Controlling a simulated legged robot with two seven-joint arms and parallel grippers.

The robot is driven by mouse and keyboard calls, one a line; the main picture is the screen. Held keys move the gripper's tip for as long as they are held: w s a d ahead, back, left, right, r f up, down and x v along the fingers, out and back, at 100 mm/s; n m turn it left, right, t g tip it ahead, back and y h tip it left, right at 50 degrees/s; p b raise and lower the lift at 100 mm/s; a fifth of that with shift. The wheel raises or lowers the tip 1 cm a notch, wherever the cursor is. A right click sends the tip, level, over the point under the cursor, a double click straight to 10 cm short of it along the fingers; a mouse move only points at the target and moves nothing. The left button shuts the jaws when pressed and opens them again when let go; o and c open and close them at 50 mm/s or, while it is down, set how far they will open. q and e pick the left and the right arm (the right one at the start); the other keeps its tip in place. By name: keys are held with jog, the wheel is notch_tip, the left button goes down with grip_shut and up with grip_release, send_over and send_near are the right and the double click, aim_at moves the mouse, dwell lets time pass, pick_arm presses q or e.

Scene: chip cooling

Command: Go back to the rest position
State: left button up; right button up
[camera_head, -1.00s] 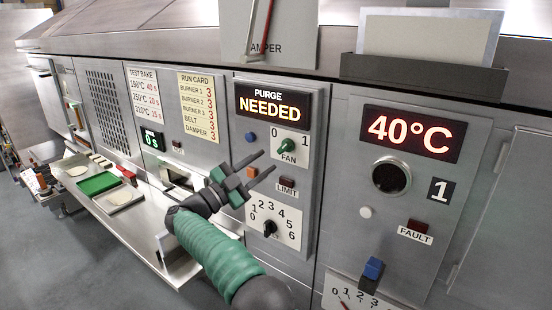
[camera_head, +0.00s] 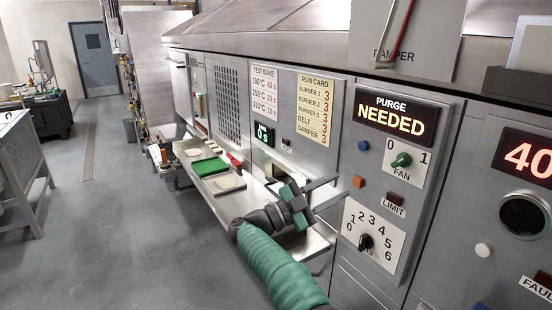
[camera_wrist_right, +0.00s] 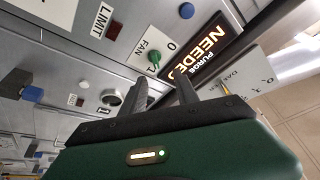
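My right gripper (camera_head: 328,194) is in front of the purge panel, below and left of the fan knob. Its two fingers are spread apart with nothing between them, and it also shows in the right wrist view (camera_wrist_right: 178,88). The purge display (camera_head: 391,115) reads NEEDED. The green fan knob (camera_head: 401,160) sits between the 0 and 1 marks; in the wrist view the knob (camera_wrist_right: 154,58) is apart from the fingers. The belt dial (camera_head: 365,241) lies below the gripper. My left gripper does not show.
The steel shelf (camera_head: 238,213) carries a green tray (camera_head: 209,167) and pale round pieces on boards. A temperature display (camera_head: 530,157) is cut off at the right. A run card (camera_head: 312,110) hangs on the panel. Open floor (camera_head: 120,230) lies to the left, with a workbench (camera_head: 18,150) beyond.

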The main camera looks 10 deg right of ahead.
jog(key=w+a+r+n+t+y, duration=0.2)
jog(key=w+a+n+t+y, duration=0.2)
jog(key=w+n+t+y, duration=0.8)
jog(key=s+a+f+n+g+y, duration=0.1)
jog(key=s+a+f+n+y, duration=0.1)
jog(key=s+f+n+y, duration=0.5)
jog(key=s+a+f+n+g+y, duration=0.1)
jog(key=s+a+f+n+y, duration=0.2)
jog(key=f, duration=0.8)
jog(key=s+d+f+n+g, duration=0.1)
jog(key=s+f+g, duration=0.2)
jog(key=s, duration=0.8)
jog(key=s+d+f+g, duration=0.1)
jog(key=s+f+g, duration=0.3)
jog(key=s+f, duration=0.4)
jog(key=s+d+f+n+g, duration=0.1)
jog(key=s+f+g, duration=0.3)
jog(key=s, duration=1.1)
notch_tip(320, 180, down, 2)
jog(key=shift+d+f+n+h, duration=0.25)
jog(key=shift+d+n+h, duration=0.05)
jog(key=shift+d+h, duration=0.15)
jog(key=shift+w, duration=0.15)
